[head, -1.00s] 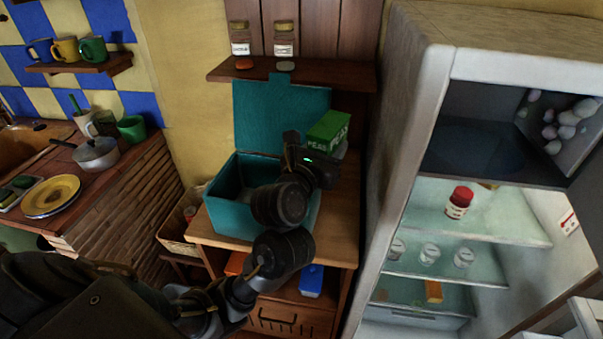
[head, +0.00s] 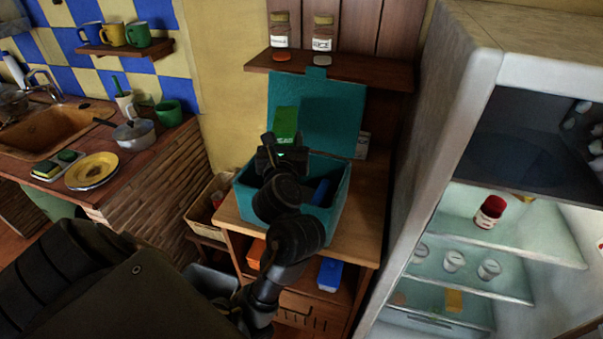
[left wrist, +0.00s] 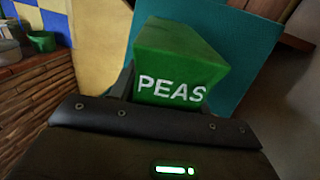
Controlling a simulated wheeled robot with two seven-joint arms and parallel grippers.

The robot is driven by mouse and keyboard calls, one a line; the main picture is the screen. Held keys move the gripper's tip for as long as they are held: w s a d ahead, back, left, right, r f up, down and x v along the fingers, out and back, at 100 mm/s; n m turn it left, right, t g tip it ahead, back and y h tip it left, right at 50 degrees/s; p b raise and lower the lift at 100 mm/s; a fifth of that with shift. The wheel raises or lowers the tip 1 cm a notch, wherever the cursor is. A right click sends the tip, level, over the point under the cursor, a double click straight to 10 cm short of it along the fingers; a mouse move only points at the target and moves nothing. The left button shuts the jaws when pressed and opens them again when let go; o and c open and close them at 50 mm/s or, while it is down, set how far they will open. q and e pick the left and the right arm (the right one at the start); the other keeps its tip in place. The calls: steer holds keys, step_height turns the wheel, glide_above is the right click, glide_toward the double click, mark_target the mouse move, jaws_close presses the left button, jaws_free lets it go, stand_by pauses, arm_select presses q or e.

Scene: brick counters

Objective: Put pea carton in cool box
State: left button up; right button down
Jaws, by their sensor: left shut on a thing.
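The green pea carton (head: 286,122) is held upright in my left gripper (head: 284,150), above the cool box. The left wrist view shows the carton (left wrist: 178,65) with its PEAS lettering, between the fingers. The teal cool box (head: 335,215) stands on the wooden stand with its lid (head: 340,105) raised at the back. A blue thing (head: 320,190) shows inside the box. My arm and gripper hide the left part of its opening. My right gripper is not in view.
The open fridge (head: 480,120) stands at the right. A shelf (head: 330,68) with two jars is above the lid. A wicker basket (head: 205,212) sits left of the stand. A white package (head: 362,145) stands behind the box at right.

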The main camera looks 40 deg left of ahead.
arm_select(q)
steer(key=shift+f+b, duration=1.25)
steer(key=shift+f, duration=1.1)
steer(key=o, duration=1.3)
steer(key=shift+s, duration=0.1)
steer(key=v, duration=0.4)
steer(key=shift+s+d, duration=0.2)
steer(key=p+v, duration=0.4)
steer(key=shift+s+d+r, duration=0.15)
steer(key=shift+s, duration=0.1)
steer(key=shift+p+v, duration=0.3)
steer(key=shift+v, duration=0.55)
